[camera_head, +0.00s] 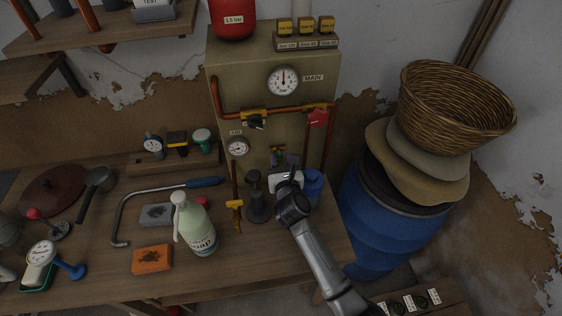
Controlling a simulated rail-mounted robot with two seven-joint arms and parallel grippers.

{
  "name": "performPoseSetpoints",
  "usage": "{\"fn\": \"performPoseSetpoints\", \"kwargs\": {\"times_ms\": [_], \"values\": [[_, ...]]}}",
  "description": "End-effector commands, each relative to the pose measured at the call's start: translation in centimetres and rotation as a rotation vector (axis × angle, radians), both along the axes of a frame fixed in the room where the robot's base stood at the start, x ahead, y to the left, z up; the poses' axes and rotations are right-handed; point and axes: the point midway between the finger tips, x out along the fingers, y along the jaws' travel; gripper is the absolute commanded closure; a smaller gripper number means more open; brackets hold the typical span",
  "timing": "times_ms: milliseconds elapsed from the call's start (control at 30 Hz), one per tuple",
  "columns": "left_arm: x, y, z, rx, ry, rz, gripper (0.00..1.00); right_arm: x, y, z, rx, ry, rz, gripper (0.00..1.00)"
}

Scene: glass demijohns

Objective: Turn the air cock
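An AIR label (236,132) is on the beige panel (225,80), above a small round gauge (237,148). A black-handled valve (256,123) sits on the copper pipe just above and right of the label. A red-handled valve (318,118) is further right, under the MAIN label. A yellow fitting (235,204) is on the pipe below the small gauge. I cannot tell for certain which of these is the air cock. My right gripper (283,174) is low in front of the panel, right of and below the black handle and apart from it. Its fingers are too unclear to judge. My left gripper is out of view.
A dark stand (257,198) is close left of my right gripper, and a blue container (313,184) close right. A pump bottle (197,226), grey block (156,215) and orange sponge (152,259) are on the bench. A blue barrel (390,235) stands right.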

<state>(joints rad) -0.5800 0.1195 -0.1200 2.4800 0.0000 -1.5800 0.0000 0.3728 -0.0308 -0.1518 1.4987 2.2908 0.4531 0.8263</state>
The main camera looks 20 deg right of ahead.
Motion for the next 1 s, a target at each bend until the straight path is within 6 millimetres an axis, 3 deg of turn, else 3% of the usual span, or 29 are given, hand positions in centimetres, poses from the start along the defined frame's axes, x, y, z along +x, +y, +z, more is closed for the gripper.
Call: {"fn": "performPoseSetpoints", "kwargs": {"times_ms": [333, 700, 1000], "values": [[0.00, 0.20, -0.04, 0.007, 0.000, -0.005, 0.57, 0.19, -0.05, 0.04, 0.000, 0.000, 0.000, 0.64], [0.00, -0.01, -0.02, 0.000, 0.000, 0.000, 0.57, 0.18, -0.03, 0.03, 0.000, 0.000, 0.000, 0.99], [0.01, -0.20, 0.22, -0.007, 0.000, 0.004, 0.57, 0.18, -0.03, 0.10, -0.010, 0.002, 0.000, 1.00]]}}
